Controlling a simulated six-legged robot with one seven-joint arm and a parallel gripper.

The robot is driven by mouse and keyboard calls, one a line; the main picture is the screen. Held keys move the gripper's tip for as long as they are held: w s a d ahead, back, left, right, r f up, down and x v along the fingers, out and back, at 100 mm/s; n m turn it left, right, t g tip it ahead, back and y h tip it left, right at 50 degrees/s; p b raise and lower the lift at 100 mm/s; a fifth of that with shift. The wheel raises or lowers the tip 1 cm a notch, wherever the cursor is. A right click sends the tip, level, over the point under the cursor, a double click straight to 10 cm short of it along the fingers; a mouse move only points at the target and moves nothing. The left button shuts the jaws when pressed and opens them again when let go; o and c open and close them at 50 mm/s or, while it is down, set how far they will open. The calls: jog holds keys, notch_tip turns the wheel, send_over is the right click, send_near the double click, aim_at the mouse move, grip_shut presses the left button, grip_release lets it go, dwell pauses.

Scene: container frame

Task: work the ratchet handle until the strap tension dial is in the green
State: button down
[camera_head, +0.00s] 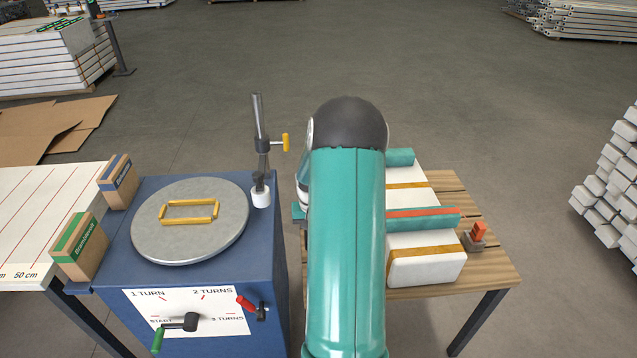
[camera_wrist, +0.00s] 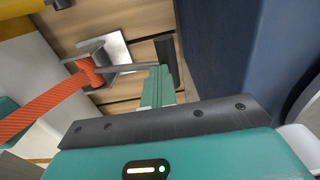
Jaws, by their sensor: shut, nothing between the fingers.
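In the wrist view the ratchet (camera_wrist: 98,62) is a grey metal bracket with orange strap wound at its middle. The orange strap (camera_wrist: 40,112) runs from it to the lower left. A thin grey handle bar (camera_wrist: 128,67) reaches right from the ratchet to a dark grip (camera_wrist: 165,50). My gripper (camera_wrist: 159,72) is shut and empty, its teal fingertips at the bar's right end near the grip; I cannot tell whether they touch. In the head view my teal arm hides the ratchet and gripper, and the orange strap (camera_head: 425,212) crosses the white load. No tension dial is recognisable.
The wooden table (camera_head: 490,275) bears white packages (camera_head: 425,268) with yellow bands and an orange block (camera_head: 480,232). Close left stands a blue cabinet (camera_head: 275,290) with a round turntable (camera_head: 190,245), a post (camera_head: 260,135), a green-handled crank (camera_head: 178,324) and a red lever (camera_head: 246,303).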

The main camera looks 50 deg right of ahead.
notch_tip(320, 180, up, 11)
dwell(0.7)
jog(key=shift+w+a, duration=0.1)
jog(key=shift+a, duration=0.05)
dwell(0.5)
